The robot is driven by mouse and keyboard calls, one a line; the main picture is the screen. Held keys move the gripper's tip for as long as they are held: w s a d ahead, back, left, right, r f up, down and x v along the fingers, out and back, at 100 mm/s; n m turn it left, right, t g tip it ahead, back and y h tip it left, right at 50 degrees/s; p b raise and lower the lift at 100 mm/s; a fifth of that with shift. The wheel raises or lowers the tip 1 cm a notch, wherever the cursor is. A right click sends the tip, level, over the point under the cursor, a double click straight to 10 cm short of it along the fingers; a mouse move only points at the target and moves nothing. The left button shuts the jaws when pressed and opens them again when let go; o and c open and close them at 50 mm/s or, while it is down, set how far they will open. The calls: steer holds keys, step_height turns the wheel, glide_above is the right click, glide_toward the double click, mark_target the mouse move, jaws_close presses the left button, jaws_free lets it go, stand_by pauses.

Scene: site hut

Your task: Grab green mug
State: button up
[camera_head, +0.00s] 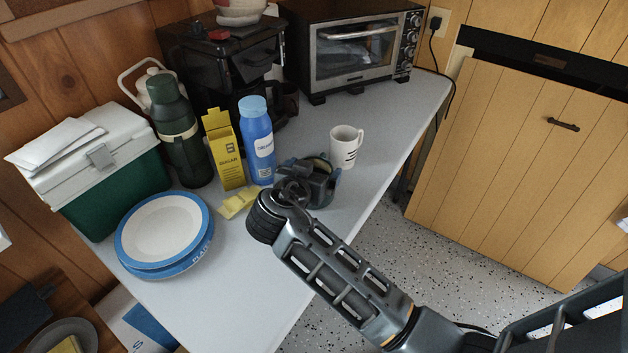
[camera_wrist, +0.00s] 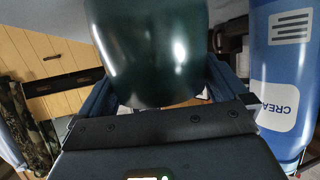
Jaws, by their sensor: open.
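The green mug is dark and glossy and fills the upper middle of the wrist view (camera_wrist: 155,45). It stands between the two blue fingers of my gripper (camera_wrist: 165,98), one on each side. In the head view my gripper (camera_head: 312,182) is low over the counter, and the mug is mostly hidden by it; a bit of its rim (camera_head: 319,161) seems to show. My gripper is open. I cannot tell whether either finger touches the mug.
A blue creamer bottle (camera_head: 256,140) stands close left of my gripper; in the wrist view it is at right (camera_wrist: 287,80). A yellow sugar box (camera_head: 224,150) is beside it. A white mug (camera_head: 345,147) stands behind right. The counter's front edge is close.

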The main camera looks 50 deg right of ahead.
steer(key=shift+w+d+f, duration=0.1)
steer(key=shift+d+f, duration=0.1)
steer(key=shift+d, duration=0.2)
steer(key=c, duration=0.8)
steer(key=shift+r, duration=0.1)
steer(key=shift+c, duration=0.2)
